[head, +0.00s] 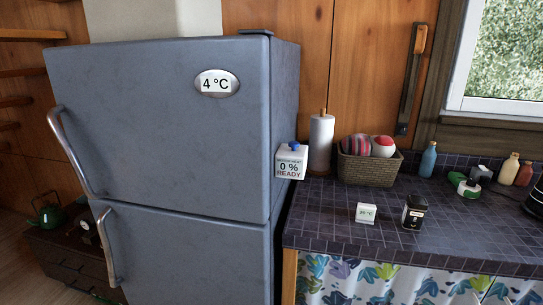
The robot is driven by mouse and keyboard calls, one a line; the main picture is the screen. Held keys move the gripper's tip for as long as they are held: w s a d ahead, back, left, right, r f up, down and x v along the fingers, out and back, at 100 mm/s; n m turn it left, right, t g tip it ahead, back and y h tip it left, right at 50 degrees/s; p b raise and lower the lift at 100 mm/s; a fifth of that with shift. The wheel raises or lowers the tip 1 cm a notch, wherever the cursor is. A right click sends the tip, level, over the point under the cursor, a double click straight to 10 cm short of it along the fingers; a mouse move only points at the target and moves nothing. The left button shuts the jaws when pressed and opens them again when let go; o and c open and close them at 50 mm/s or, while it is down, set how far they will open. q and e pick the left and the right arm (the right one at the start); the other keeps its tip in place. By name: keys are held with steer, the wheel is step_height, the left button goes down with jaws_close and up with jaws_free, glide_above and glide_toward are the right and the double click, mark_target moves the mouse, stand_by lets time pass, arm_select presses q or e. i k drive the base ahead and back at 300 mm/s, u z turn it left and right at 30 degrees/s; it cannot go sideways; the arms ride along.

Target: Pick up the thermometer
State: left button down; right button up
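A small white block (366,213) stands on the dark tiled counter (330,225) near its front edge. Its face reads what looks like 25 °C, so it appears to be the thermometer. It stands apart from a black box-like item with a pale label (413,213) just to its right. Neither of my grippers shows in the head view.
A grey fridge (160,130) with a 4 °C display stands left of the counter. A white box reading 0 % READY (291,162) is at its side. Behind are a paper roll (321,145), a basket (368,170) and bottles (429,160). The counter's front middle is mostly clear.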

mark_target(365, 214)
steer(key=u, duration=0.5)
steer(key=k, duration=0.6)
steer(key=u, duration=0.45)
steer(key=i, duration=1.45)
steer(key=z, duration=1.6)
steer(key=i, duration=0.65)
steer(key=z, duration=0.7)
